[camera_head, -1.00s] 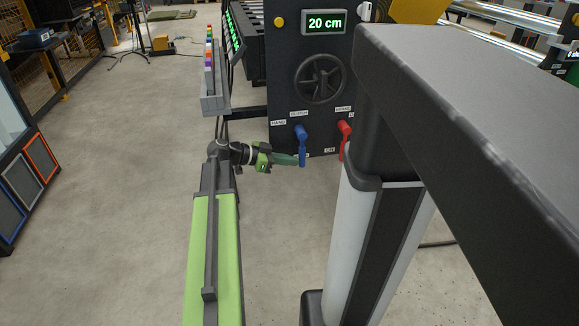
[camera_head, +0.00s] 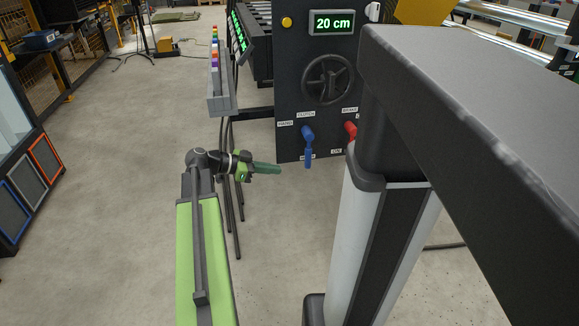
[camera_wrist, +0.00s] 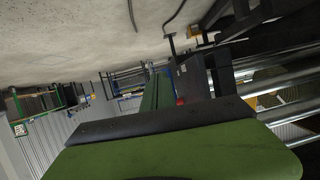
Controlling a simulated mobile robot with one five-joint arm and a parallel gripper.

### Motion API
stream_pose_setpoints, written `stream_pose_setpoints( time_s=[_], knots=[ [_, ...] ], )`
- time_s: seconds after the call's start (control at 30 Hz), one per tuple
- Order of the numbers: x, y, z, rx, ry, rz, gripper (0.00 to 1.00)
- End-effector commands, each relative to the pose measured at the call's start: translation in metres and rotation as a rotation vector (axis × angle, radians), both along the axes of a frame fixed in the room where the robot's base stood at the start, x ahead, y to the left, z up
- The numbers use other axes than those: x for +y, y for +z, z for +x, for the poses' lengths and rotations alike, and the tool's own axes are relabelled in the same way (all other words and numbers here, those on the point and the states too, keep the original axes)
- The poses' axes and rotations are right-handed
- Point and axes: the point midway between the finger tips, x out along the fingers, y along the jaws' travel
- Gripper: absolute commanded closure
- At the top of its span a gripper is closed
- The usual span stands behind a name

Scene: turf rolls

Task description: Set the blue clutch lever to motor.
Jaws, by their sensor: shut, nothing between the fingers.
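The blue clutch lever (camera_head: 308,148) is on the dark machine panel (camera_head: 290,95) in the head view, under the CLUTCH label. Its handle hangs down, over a lower label that it partly hides and I cannot read. A HAND label (camera_head: 286,123) is to its left. My gripper (camera_head: 279,170) is left of the lever and apart from it, with its green fingers shut, empty and pointing right. In the wrist view the green fingers (camera_wrist: 156,92) point away from the camera; I cannot make out the blue lever there.
A red brake lever (camera_head: 350,131) is right of the blue one, partly hidden by my own column. Above are a handwheel (camera_head: 328,80) and a display (camera_head: 333,22) reading 20 cm. Thin dark legs (camera_head: 232,200) stand behind my gripper. Open floor lies left.

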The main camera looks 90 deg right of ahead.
Motion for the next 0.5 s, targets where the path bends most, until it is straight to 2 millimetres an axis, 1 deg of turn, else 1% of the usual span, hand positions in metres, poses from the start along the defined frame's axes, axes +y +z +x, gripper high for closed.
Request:
stream_pose_setpoints(
  time_s=[0.03, 0.1, 0.2, 0.33, 0.5],
  knots=[
    [0.002, -0.003, 0.012, 0.0, 0.005, -0.001, 1.0],
    [0.006, -0.004, 0.026, 0.0, 0.004, -0.001, 1.0],
    [0.01, -0.005, 0.039, 0.0, 0.003, 0.0, 1.0],
    [0.013, -0.005, 0.049, 0.001, 0.003, 0.0, 1.0],
    [0.014, -0.005, 0.051, 0.001, 0.001, -0.001, 1.0]
  ],
)
